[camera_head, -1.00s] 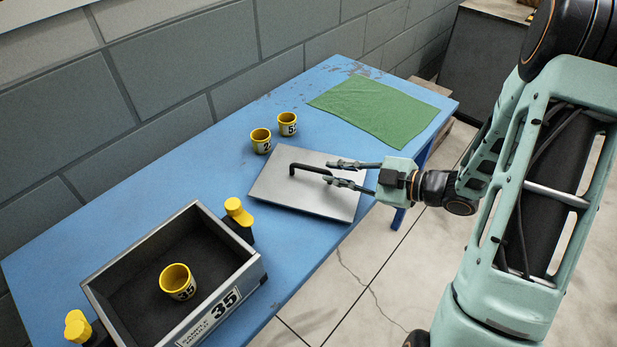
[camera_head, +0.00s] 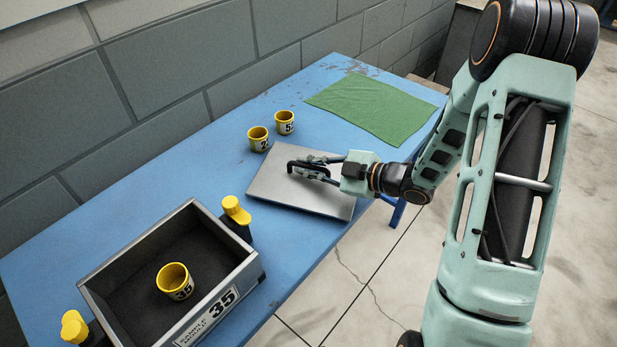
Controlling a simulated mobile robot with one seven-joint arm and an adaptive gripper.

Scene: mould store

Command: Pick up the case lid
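The case lid (camera_head: 280,193) is a flat grey plate lying on the blue table, with a black bar handle (camera_head: 297,163) on top. My gripper (camera_head: 309,170) is at the handle, reaching in from the right, with its fingers along the handle's two sides. The fingers look apart, but whether they touch the bar is too small to tell. The lid appears to rest flat on the table. The open case (camera_head: 255,268), a grey box marked 35 with a dark lining, stands at the front left. A yellow cup (camera_head: 174,280) marked 35 is inside it.
Two yellow numbered cups, one nearer (camera_head: 258,138) and one farther (camera_head: 284,122), stand just behind the lid. A green cloth (camera_head: 370,108) lies at the table's far end. Yellow-topped latches (camera_head: 236,210) flank the case. A block wall (camera_head: 170,70) runs behind the blue table (camera_head: 120,228).

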